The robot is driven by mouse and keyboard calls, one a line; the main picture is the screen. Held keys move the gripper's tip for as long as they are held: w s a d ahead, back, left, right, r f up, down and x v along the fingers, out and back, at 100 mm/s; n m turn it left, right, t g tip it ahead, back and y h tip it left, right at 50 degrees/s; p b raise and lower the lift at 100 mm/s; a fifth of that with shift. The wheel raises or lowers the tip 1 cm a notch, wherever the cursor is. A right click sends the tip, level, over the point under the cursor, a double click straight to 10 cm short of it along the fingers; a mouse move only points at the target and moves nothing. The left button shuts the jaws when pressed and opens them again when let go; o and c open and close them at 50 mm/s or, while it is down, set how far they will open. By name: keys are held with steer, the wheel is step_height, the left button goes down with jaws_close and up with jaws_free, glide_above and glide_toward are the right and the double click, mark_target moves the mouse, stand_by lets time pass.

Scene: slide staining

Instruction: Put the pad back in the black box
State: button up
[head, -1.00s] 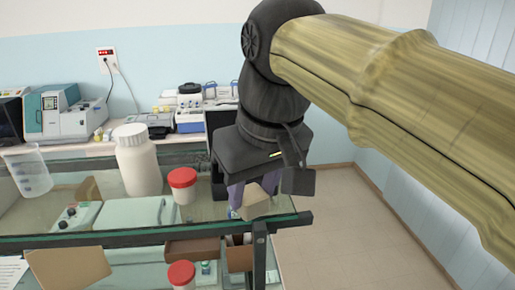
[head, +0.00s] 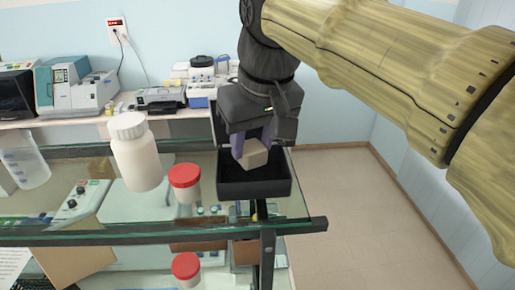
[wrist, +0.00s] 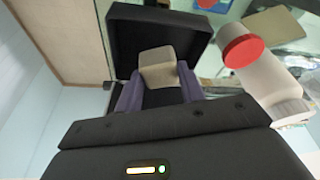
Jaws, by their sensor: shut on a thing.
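The pad is a small beige block (head: 253,154); it also shows in the wrist view (wrist: 158,67). My gripper (head: 250,150) is shut on it, with a purple finger on each side. The black box (head: 254,188) stands open on the glass shelf near its right end. In the head view the pad is above the box opening, in front of the dark upright part behind. In the wrist view the black box (wrist: 160,28) lies beyond the pad. The box floor is partly hidden by my gripper and the pad.
A jar with a red lid (head: 185,180) stands just left of the box, with a white bottle (head: 136,155) farther left. The glass shelf's right edge (head: 305,222) is close to the box. Lab machines (head: 75,85) stand on the back counter.

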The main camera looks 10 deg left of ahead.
mark_target(256, 149)
steer(key=shift+d+b+x, duration=0.15)
steer(key=shift+b+x, duration=0.7)
steer(key=shift+x, duration=0.1)
steer(key=shift+d+b+x, duration=0.2)
steer(key=shift+b+x, duration=0.6)
steer(key=shift+x, duration=0.15)
steer(key=shift+s, duration=0.1)
steer(key=shift+s, duration=0.15)
steer(key=shift+f, duration=0.15)
steer(key=o, duration=1)
steer(key=shift+a, duration=0.1)
steer(key=shift+o, duration=0.2)
steer(key=shift+s, duration=0.1)
